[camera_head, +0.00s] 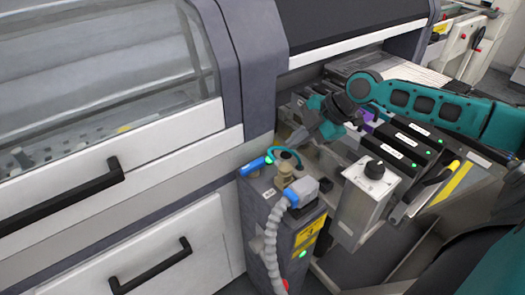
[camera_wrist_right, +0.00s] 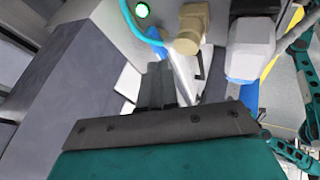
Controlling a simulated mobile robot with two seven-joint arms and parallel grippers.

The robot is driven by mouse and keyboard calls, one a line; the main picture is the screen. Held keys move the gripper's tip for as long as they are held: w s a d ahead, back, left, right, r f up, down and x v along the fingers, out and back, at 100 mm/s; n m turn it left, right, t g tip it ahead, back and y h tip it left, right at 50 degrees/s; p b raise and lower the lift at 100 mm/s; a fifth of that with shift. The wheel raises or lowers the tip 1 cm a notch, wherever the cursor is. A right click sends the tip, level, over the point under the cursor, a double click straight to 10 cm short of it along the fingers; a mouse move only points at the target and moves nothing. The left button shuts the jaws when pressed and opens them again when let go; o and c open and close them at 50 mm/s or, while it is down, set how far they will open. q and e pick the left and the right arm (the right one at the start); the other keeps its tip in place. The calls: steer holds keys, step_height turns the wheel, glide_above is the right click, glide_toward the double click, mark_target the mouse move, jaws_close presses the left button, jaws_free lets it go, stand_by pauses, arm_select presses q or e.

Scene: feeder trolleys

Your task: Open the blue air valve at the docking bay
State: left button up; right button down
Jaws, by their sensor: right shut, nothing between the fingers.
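The blue valve handle (camera_head: 255,166) sticks out to the left on top of the grey docking post (camera_head: 254,207), beside a brass fitting (camera_head: 287,167) with a teal hose. My right gripper (camera_head: 299,139) is shut and empty, just behind and above the brass fitting. The brass fitting (camera_wrist_right: 190,30) is just beyond. I cannot tell whether the fingers touch the handle. My left gripper is not in view.
A blue-grey connector (camera_head: 301,190) with a ribbed grey hose (camera_head: 270,245) stands close in front of the fitting. A metal box with a black knob (camera_head: 374,169) is to the right, before the feeder slots (camera_head: 400,145). The machine's white drawers (camera_head: 150,225) are left.

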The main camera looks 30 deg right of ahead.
glide_toward(260, 169)
steer(key=x, duration=0.3)
steer(key=shift+w+a+f, duration=0.1)
steer(key=shift+a+f, duration=0.1)
steer(key=shift+a, duration=0.05)
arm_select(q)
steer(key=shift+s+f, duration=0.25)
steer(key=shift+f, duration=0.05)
arm_select(e)
steer(key=shift+w+a+f, duration=0.2)
steer(key=shift+f, duration=0.25)
arm_select(q)
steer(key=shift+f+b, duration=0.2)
steer(key=shift+b, duration=0.15)
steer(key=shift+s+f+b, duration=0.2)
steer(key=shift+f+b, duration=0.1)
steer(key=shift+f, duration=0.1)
arm_select(e)
steer(key=shift+w+d+n, duration=0.15)
steer(key=shift+n, duration=0.25)
